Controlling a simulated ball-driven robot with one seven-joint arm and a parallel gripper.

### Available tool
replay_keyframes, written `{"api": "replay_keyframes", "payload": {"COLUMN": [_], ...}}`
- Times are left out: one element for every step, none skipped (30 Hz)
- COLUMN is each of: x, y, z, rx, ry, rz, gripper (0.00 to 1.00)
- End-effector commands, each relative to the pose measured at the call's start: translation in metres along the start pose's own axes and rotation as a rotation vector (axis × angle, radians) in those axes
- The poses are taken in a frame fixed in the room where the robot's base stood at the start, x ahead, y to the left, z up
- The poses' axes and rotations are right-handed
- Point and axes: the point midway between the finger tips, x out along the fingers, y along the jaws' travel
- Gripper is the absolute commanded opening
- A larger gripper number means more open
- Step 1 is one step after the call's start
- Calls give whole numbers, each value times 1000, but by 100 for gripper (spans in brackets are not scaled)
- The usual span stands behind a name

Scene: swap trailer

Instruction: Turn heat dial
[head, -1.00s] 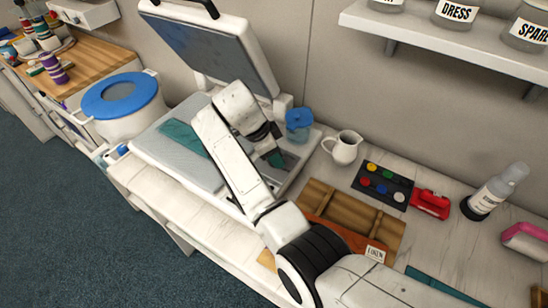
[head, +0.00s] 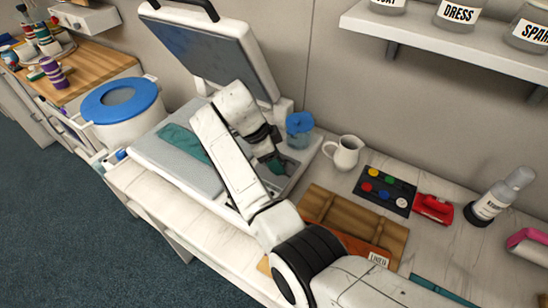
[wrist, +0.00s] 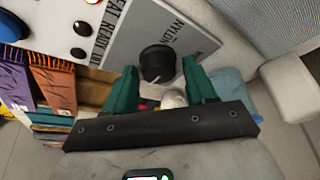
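The heat dial (wrist: 157,62) is a black round knob on a grey panel (wrist: 125,45) in the wrist view. Printed words, including NYLON and HEAT READY, are beside it. My gripper (wrist: 159,72) has two green fingers, spread apart, one on each side of the dial. I cannot tell whether they touch it. In the head view my gripper (head: 276,160) is low over the right end of the heat press (head: 165,160), whose lid (head: 215,45) stands raised. My arm hides the dial there. A teal cloth (head: 185,141) lies on the press bed.
A white jug (head: 344,152), a black tray of coloured discs (head: 385,190) and a red item (head: 432,208) are to the right. A shelf of jars (head: 455,38) overhangs the counter. A white drum (head: 130,118) stands left.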

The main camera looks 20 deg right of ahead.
Motion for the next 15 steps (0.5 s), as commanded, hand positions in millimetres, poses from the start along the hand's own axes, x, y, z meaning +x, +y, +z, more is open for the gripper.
{"api": "replay_keyframes", "payload": {"x": [0, 0, 0, 0, 0, 0, 0, 0, 0, 0, -1, -3, -5, -8, -13], "y": [0, 0, 0, 0, 0, 0, 0, 0, 0, 0, 0, 0, 0, 0, 0], "z": [0, 0, 0, 0, 0, 0, 0, 0, 0, 0, 0, 0, 1, 1, 1], "rx": [0, -1, -1, -1, -1, -1, -1, -1, -1, -1, -1, -2, -2, -2, -2], "ry": [0, 0, 0, 0, 0, 0, 0, 1, 1, 1, 0, 0, 0, 0, 0], "rz": [0, 0, 0, 1, 1, 1, 1, 1, 1, 1, 0, 0, -1, -1, -1], "gripper": [61, 64, 67, 67, 67, 67, 67, 67, 67, 67, 67, 67, 67, 67, 67]}}
